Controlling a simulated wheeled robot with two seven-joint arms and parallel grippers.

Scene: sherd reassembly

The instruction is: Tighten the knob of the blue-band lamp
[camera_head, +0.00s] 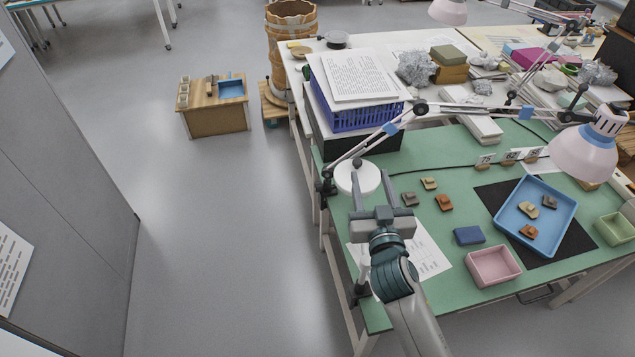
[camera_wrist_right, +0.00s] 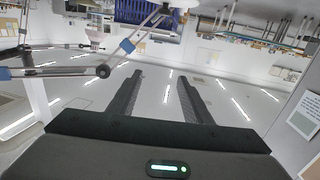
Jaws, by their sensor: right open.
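A jointed desk lamp with blue bands on its arm (camera_head: 390,129) is clamped at the left edge of the green table. Its arm runs up and right to a dark elbow joint (camera_head: 421,108); a pale lamp head (camera_head: 585,152) hangs at the right. In the right wrist view a blue-banded arm (camera_wrist_right: 128,46) and a dark round joint (camera_wrist_right: 103,71) lie left of the fingers. I cannot tell which joint part is the knob. My right gripper (camera_head: 371,173) is open and empty, over a white round object (camera_head: 357,178) near the lamp's lower joint (camera_head: 357,162). My left gripper is not in view.
A blue basket (camera_head: 355,118) with papers stands behind the lamp arm. On the green table (camera_head: 420,165) lie several small sherds, a blue tray (camera_head: 512,226), a pink bin (camera_head: 493,266) and a blue block (camera_head: 468,235). Open floor lies left of the table.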

